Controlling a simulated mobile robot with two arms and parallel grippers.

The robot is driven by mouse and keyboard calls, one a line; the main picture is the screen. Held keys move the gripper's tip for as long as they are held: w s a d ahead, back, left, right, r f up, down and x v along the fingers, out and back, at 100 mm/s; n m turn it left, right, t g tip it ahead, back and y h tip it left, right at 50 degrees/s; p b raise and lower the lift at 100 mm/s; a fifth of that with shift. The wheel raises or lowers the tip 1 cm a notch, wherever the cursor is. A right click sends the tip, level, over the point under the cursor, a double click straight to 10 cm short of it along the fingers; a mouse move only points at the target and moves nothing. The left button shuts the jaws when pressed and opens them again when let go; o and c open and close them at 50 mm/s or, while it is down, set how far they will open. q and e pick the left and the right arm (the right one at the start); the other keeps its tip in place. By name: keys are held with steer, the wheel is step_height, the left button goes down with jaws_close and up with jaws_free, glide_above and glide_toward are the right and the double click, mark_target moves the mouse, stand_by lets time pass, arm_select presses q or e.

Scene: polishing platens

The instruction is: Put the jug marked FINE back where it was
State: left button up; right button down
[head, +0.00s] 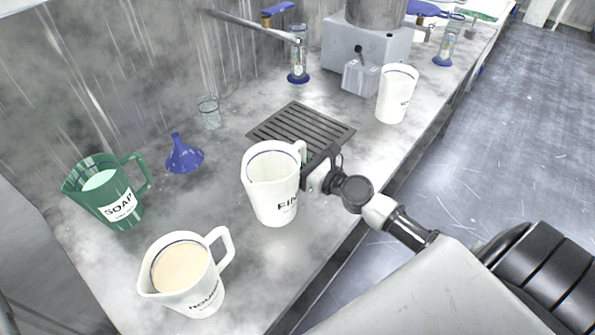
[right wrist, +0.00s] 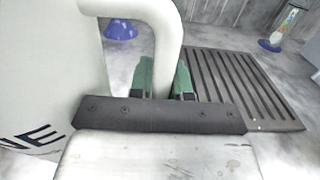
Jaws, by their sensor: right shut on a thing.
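The white jug marked FINE (head: 271,187) stands upright in the middle of the bench in the head view, in front of the drain grate. I cannot tell whether its base touches the bench. My right gripper (head: 312,176) is shut on its handle, which faces the back right. In the right wrist view, the jug's body (right wrist: 50,75) fills the left side and the green fingertips (right wrist: 162,80) close around the handle (right wrist: 165,40). My left gripper is not in view.
A white jug marked ROUGH (head: 185,275) and a green SOAP jug (head: 107,195) stand at left. A blue funnel (head: 184,155), a small glass (head: 208,112), a slatted grate (head: 300,128) and another white jug (head: 396,94) stand behind. The bench's front edge drops to the floor at right.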

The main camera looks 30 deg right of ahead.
step_height(320, 180, down, 4)
steer(key=shift+r+b, duration=0.1)
steer(key=shift+b, duration=1)
steer(key=c, duration=1.5)
jaws_free()
steer(key=shift+f, duration=0.2)
steer(key=o, duration=0.4)
steer(key=shift+r, duration=0.1)
